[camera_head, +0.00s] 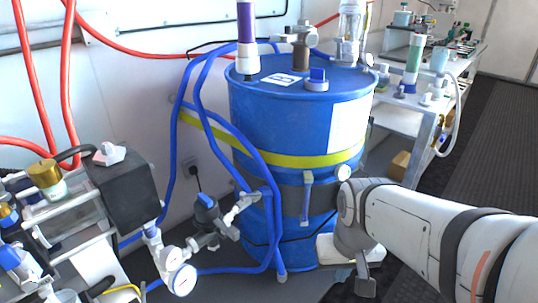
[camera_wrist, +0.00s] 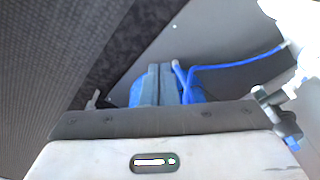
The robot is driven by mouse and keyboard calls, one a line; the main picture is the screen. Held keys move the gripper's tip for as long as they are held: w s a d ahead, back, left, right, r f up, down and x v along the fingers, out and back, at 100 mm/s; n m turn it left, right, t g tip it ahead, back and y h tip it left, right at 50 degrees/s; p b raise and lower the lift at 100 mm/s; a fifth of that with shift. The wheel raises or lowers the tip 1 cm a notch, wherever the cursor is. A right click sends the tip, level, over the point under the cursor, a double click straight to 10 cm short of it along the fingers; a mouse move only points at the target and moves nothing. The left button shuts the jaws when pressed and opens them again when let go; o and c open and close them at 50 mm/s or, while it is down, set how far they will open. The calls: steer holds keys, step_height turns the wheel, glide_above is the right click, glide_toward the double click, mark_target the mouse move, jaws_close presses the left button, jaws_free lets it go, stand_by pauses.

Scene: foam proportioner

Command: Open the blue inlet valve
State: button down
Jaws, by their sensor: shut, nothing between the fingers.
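The blue-handled inlet valve (camera_head: 207,204) sits on grey pipe fittings left of the blue drum (camera_head: 300,120). Blue hoses run close around it. My arm reaches in from the right, in front of the drum. My gripper (camera_wrist: 159,70) shows in the wrist view with its dark fingers together and nothing between them. The wrist end is low at the drum's front right, well apart from the valve. In the wrist view, grey and blue fittings (camera_wrist: 288,130) show at the right edge; I cannot tell if they are the valve.
Blue hoses (camera_head: 262,160) hang between valve and drum. A cluttered cart (camera_head: 420,110) stands behind right. Dark floor is open at far right.

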steer(key=w+d+f+n+t+h+b, duration=0.1)
steer(key=w+d+f+n+t, duration=0.15)
steer(key=w, duration=0.45)
steer(key=w+d+f+n+t+h+b, duration=0.1)
steer(key=w+d+f+n+t+b, duration=0.1)
steer(key=w+n+t, duration=0.3)
steer(key=n+t+y+b, duration=0.3)
steer(key=n+y+b, duration=0.5)
steer(key=n+y, duration=1)
glide_toward(264, 197)
steer(key=w+a+r+n+h, duration=0.1)
steer(key=w+a+n+h, duration=0.1)
steer(key=a, duration=0.3)
steer(key=shift+w+r+b, duration=0.3)
steer(key=shift+w+r, duration=0.1)
steer(key=shift+w, duration=0.1)
